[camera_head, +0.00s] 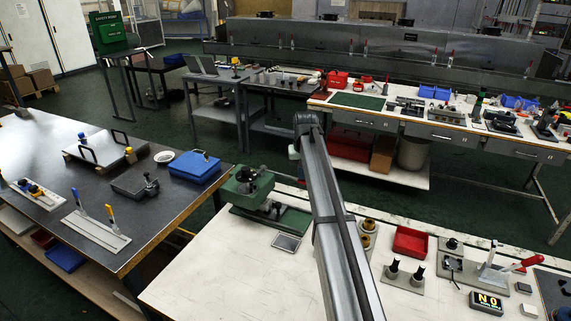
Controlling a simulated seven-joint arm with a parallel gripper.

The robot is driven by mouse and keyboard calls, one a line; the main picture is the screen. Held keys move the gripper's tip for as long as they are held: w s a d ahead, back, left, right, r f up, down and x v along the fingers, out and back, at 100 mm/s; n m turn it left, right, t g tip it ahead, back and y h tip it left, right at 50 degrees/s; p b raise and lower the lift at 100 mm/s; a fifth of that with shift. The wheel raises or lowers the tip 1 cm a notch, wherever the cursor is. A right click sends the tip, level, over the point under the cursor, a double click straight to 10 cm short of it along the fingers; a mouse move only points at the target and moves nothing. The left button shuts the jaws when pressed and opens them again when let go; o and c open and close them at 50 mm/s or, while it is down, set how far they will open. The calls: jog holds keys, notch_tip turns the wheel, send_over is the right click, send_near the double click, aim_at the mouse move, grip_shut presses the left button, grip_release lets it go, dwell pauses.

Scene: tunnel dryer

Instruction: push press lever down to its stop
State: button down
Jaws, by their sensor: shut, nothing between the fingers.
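A small bench press or clamp (489,268) with a pale upright stands at the right of the near white table. Its lever has a red grip (529,262) that reaches out to the right, sloping slightly up. I cannot tell how far the lever is from its stop. A dark display (487,302) reading "NO" in yellow sits in front of it. My grey arm rises through the middle of the view, well left of the lever. My gripper does not show clearly; it seems hidden behind the arm's far end.
The near white table (215,270) is bare at its left. A dark table (120,190) with fixtures and a blue box (195,167) stands left.

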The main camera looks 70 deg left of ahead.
jog(key=shift+f, duration=1.5)
dwell(0.4)
jog(key=shift+f, duration=0.4)
jog(key=shift+d+f, duration=0.1)
jog(key=shift+w, duration=0.1)
notch_tip(320, 180, up, 13)
dwell(2.3)
dwell(0.5)
jog(key=shift+r, duration=1.95)
